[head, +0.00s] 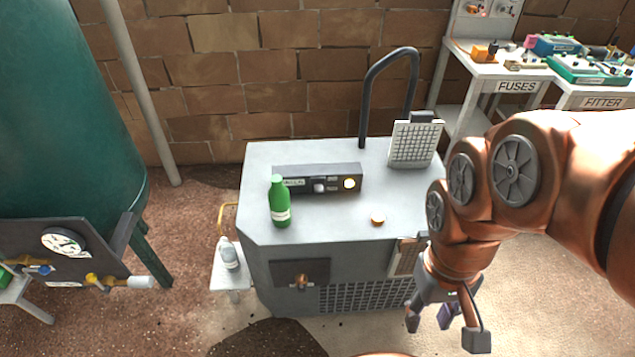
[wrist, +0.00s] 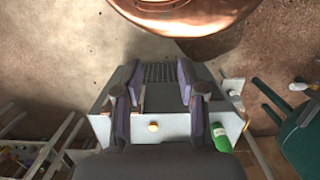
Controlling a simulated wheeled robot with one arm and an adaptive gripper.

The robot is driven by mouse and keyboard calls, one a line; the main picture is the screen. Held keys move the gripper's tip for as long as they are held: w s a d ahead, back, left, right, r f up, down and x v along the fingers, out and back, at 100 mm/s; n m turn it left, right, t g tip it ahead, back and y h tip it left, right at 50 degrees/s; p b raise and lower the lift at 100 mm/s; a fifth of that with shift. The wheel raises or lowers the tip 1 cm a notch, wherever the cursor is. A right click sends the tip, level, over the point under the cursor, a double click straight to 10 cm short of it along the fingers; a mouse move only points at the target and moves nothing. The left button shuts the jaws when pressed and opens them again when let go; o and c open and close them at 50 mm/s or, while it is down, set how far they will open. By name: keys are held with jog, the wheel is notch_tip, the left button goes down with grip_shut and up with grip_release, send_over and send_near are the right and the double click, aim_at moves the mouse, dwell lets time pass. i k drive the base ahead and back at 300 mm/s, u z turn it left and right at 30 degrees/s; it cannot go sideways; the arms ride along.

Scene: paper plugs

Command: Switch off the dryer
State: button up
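The dryer is a grey cabinet (head: 340,225) in the middle of the head view. A dark control box (head: 300,172) stands on its top. It carries a label, a small grey switch or knob (head: 319,187) and a yellow-white lamp (head: 349,184) that looks lit. The switch's position is too small to read. My gripper (head: 445,328) hangs in front of the cabinet's right side, low and apart from the control box. In the wrist view its fingers (wrist: 158,88) are spread with nothing between them. The cabinet top in the wrist view (wrist: 178,128) is partly hidden by my gripper.
A green bottle (head: 280,205) stands in front of the control box, with a small orange-brown disc (head: 377,220) to the right. A gridded panel (head: 415,143) and dark curved pipe (head: 368,95) are behind. A green tank (head: 70,120) stands left, a fuse bench (head: 495,70) back right.

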aim_at(319, 189)
jog(key=z, duration=0.35)
jog(key=i, duration=0.65)
jog(key=u, duration=1.7)
